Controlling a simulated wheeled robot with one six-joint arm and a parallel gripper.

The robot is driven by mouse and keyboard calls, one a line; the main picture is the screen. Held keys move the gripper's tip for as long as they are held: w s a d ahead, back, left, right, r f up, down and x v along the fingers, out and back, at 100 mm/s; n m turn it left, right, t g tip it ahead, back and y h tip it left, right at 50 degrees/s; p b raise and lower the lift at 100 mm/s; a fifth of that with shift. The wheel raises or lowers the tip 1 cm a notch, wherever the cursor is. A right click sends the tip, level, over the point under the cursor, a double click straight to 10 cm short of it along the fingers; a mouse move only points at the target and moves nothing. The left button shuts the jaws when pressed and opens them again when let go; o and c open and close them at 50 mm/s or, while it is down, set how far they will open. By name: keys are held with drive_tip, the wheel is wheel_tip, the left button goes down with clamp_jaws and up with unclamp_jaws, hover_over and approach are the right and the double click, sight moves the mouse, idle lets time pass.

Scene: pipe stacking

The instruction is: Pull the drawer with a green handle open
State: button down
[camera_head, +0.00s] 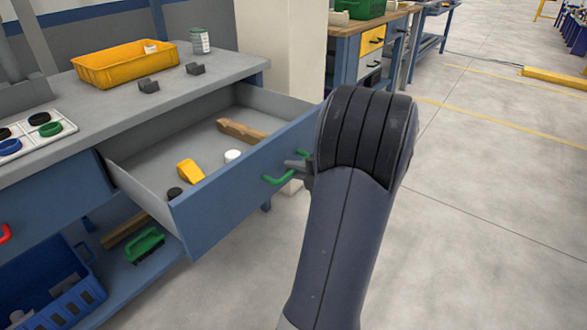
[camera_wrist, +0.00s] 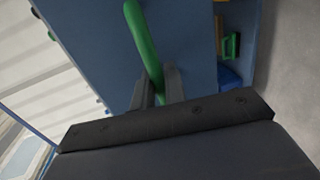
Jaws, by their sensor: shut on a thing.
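The blue drawer (camera_head: 225,187) with the green handle stands well out from the workbench, its grey inside showing. The green handle (camera_head: 279,177) is on its front panel, partly hidden by my arm in the head view. In the wrist view the handle (camera_wrist: 142,40) runs down between the two fingers of my gripper (camera_wrist: 160,85). The gripper is shut on the handle. In the head view only a bit of the gripper (camera_head: 297,164) shows beside the handle. In the drawer lie a wooden piece (camera_head: 241,131), a yellow object (camera_head: 190,172), a white round item (camera_head: 233,156) and a dark round item (camera_head: 174,193).
On the bench top (camera_head: 215,72) are a yellow bin (camera_head: 125,67), a can (camera_head: 200,41), small dark blocks and a tray of coloured rings (camera_head: 38,143). A lower shelf holds a blue crate (camera_head: 60,300) and a green brush (camera_head: 146,245).

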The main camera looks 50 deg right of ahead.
drive_tip(key=c, duration=1.5)
unclamp_jaws()
drive_tip(key=p+v, duration=0.2)
drive_tip(key=v, duration=0.8)
drive_tip(key=shift+s+p, duration=0.35)
drive_tip(key=shift+p, duration=0.05)
drive_tip(key=shift+w, duration=0.1)
drive_tip(key=b+x, duration=0.3)
drive_tip(key=x, duration=0.7)
drive_tip(key=shift+w, duration=0.55)
